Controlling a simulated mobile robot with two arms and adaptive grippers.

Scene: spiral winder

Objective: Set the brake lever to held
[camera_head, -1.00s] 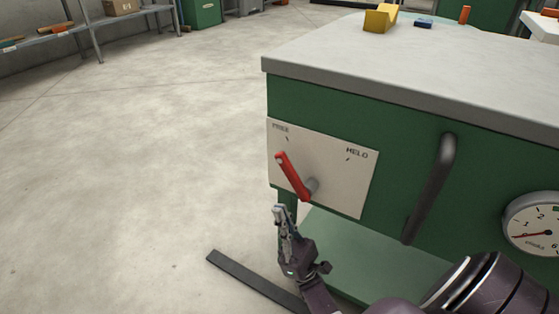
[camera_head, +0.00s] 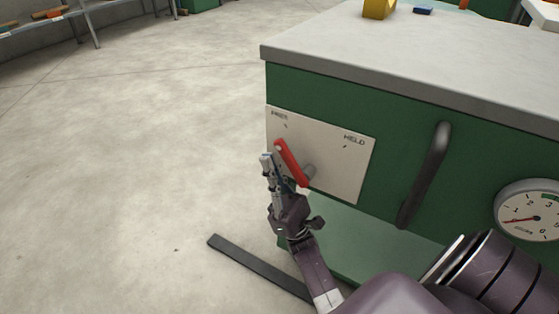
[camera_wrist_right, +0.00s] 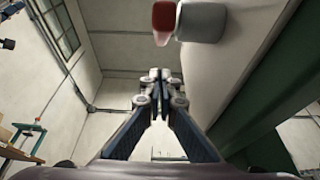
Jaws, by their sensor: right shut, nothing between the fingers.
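The red brake lever (camera_head: 292,163) is on a pale plate (camera_head: 345,172) on the green cabinet's side, tilted up and left toward the FREE mark. The HELD mark is at the plate's upper right. My right gripper (camera_head: 266,158) is shut and empty, just left of the lever in the head view; I cannot tell whether it touches. In the right wrist view the closed fingertips (camera_wrist_right: 160,75) point up below the lever's red end (camera_wrist_right: 163,18) and its grey hub (camera_wrist_right: 201,20), with a gap visible there. My left gripper is not in view.
The green cabinet has a grey top (camera_head: 420,62), a dark vertical handle (camera_head: 425,175) and a round gauge (camera_head: 531,212) to the right. A dark flat bar (camera_head: 258,266) lies on the floor. The floor to the left is clear. A shelf (camera_head: 75,15) stands far back left.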

